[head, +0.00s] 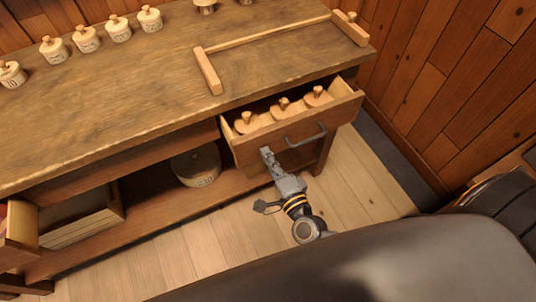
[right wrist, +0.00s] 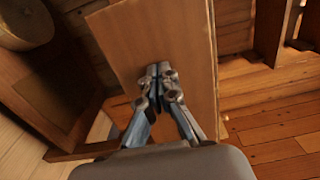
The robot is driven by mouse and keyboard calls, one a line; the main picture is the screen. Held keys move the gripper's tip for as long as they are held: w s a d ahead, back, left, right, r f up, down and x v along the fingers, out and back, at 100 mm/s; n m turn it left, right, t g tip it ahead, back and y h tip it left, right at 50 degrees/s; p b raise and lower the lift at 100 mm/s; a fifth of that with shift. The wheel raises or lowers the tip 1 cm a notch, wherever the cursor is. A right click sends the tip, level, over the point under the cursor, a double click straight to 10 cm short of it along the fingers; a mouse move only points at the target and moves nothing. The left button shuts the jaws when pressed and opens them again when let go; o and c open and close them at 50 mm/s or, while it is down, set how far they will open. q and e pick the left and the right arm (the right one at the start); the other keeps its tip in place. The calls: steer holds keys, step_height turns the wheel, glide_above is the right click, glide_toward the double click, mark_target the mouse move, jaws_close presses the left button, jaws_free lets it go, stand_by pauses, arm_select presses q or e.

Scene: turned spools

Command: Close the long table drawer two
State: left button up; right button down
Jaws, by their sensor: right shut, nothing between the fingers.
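The long wooden table (head: 110,110) fills the upper left of the head view. A drawer at its right end (head: 283,151) stands open, with several round knobbed wooden lids (head: 283,104) inside and a dark bar handle (head: 306,136) on its front. My right gripper (head: 266,152) is shut and empty, with its fingertips at the left part of the drawer front, left of the handle. In the right wrist view, the shut fingers (right wrist: 157,70) point at the wooden drawer front (right wrist: 188,38); whether they touch it I cannot tell. My left gripper is out of view.
Another drawer (head: 22,225) is open at the far left. A lidded round container (head: 196,164) and a wooden box (head: 83,217) stand on the lower shelf. Several labelled jars (head: 86,39) and a wooden frame (head: 270,40) are on the tabletop. Planked floor (head: 180,250) lies in front.

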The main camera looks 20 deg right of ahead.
mark_target(247, 120)
steer(key=w, duration=0.9)
steer(key=w+a, duration=0.1)
steer(key=w, duration=0.3)
steer(key=shift+w+b, duration=0.2)
steer(key=shift+b, duration=0.2)
steer(key=shift+w, duration=0.1)
steer(key=shift+r, duration=0.25)
